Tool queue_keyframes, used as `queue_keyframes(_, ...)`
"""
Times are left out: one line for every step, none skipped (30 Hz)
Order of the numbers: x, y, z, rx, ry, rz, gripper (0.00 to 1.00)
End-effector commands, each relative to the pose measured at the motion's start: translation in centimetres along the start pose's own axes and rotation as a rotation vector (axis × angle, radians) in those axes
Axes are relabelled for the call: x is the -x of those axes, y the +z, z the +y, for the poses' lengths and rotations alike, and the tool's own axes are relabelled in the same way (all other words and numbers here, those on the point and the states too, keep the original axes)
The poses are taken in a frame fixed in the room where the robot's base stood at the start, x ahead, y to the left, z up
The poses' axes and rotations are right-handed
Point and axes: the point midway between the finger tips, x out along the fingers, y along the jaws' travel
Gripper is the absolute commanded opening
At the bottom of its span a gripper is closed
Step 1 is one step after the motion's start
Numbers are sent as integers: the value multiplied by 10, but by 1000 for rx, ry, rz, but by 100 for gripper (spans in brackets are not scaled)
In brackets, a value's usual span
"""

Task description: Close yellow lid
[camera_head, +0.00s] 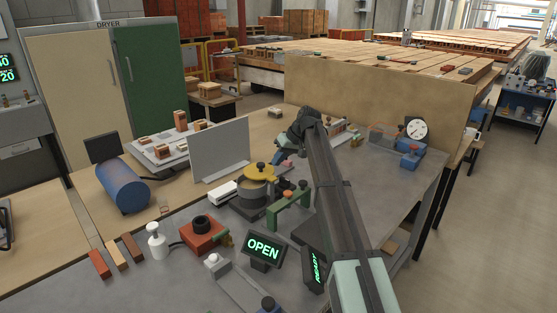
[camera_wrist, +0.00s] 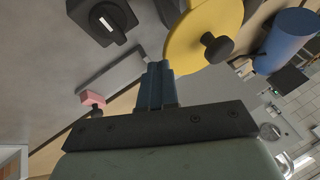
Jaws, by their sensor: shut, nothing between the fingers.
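The yellow lid (camera_head: 260,174) is a round disc with a black knob. My gripper (camera_head: 281,158) is at the lid's back right in the head view. Its blue fingers (camera_wrist: 157,68) are shut and empty, near the lid's edge in the wrist view; whether they touch it is unclear.
A display reading OPEN (camera_head: 263,249) stands in front of the pot. A green bracket (camera_head: 288,208) is to the pot's right, a grey upright panel (camera_head: 220,150) behind it. A red block device (camera_head: 202,235) is at front left. A blue cylinder (camera_head: 124,186) lies farther left.

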Motion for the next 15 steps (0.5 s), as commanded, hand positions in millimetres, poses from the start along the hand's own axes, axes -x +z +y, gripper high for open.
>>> queue_keyframes(0, 0, 0, 0, 0, 0, 0)
queue_keyframes(0, 0, 0, 0, 0, 0, 0)
queue_keyframes(0, -1, 0, 0, 0, 0, 0)
queue_keyframes(-1, -1, -1, 0, 0, 0, 0)
queue_keyframes(-1, -1, -1, 0, 0, 0, 0)
queue_keyframes(-1, -2, -2, 0, 0, 0, 0)
queue_keyframes(-2, -2, -2, 0, 0, 0, 0)
queue_keyframes(-2, -2, -2, 0, 0, 0, 0)
queue_keyframes(-2, -2, -2, 0, 0, 0, 0)
queue_keyframes(-2, -2, -2, 0, 0, 0, 0)
queue_keyframes(-2, -2, -3, 0, 0, 0, 0)
queue_keyframes(-2, -3, -3, 0, 0, 0, 0)
queue_keyframes(-2, -3, -3, 0, 0, 0, 0)
queue_keyframes(-3, -3, -3, 0, 0, 0, 0)
queue_keyframes(-3, -3, -3, 0, 0, 0, 0)
